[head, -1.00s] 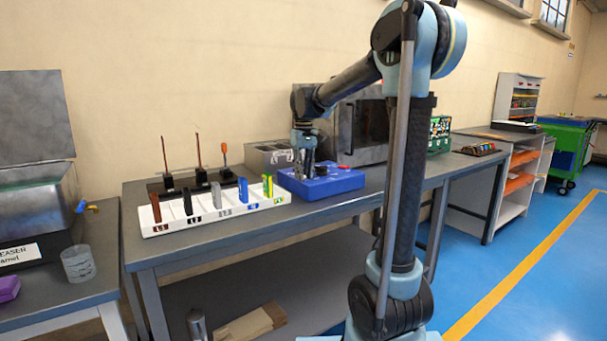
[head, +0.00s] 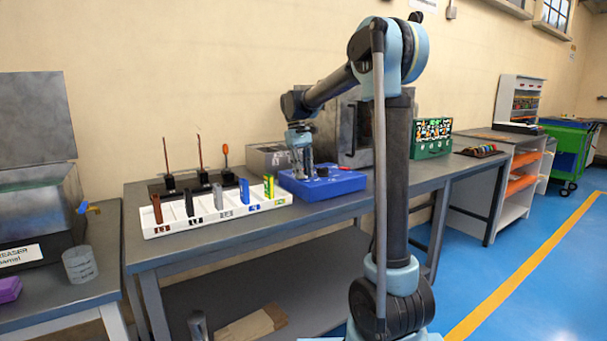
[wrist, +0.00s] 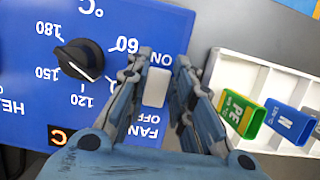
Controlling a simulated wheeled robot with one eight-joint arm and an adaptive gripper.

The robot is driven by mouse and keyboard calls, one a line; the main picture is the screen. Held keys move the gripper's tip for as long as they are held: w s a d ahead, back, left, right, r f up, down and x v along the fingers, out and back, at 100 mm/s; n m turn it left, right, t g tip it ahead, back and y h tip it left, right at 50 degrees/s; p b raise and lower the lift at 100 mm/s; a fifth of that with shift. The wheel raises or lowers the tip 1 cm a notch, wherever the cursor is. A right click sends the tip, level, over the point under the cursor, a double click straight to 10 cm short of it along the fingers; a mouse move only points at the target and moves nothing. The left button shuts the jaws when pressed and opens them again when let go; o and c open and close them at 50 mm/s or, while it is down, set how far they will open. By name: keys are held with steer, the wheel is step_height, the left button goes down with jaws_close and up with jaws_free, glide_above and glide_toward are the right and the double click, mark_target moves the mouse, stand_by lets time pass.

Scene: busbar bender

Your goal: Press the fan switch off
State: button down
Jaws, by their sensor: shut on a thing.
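The blue heater control box (head: 335,182) sits on the grey bench, and its top panel (wrist: 30,110) fills the left of the wrist view. The fan switch (wrist: 157,87) is a pale rocker on this panel, between the printed words ON and OFF. I cannot tell which way it is tipped. My gripper (wrist: 161,60) is over the panel with one finger on each side of the switch, shut on it. It also shows above the box in the head view (head: 302,174).
A white sorting tray (head: 215,222) with coloured pieces stands left of the box; its edge is close to my gripper in the wrist view (wrist: 245,70). Several upright tools (head: 200,155) stand behind it. A grey metal machine (head: 350,130) is behind the box.

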steer(key=shift+w, duration=0.1)
steer(key=c, duration=1.4)
jaws_free()
steer(key=v, duration=1.2)
steer(key=shift+d, duration=0.1)
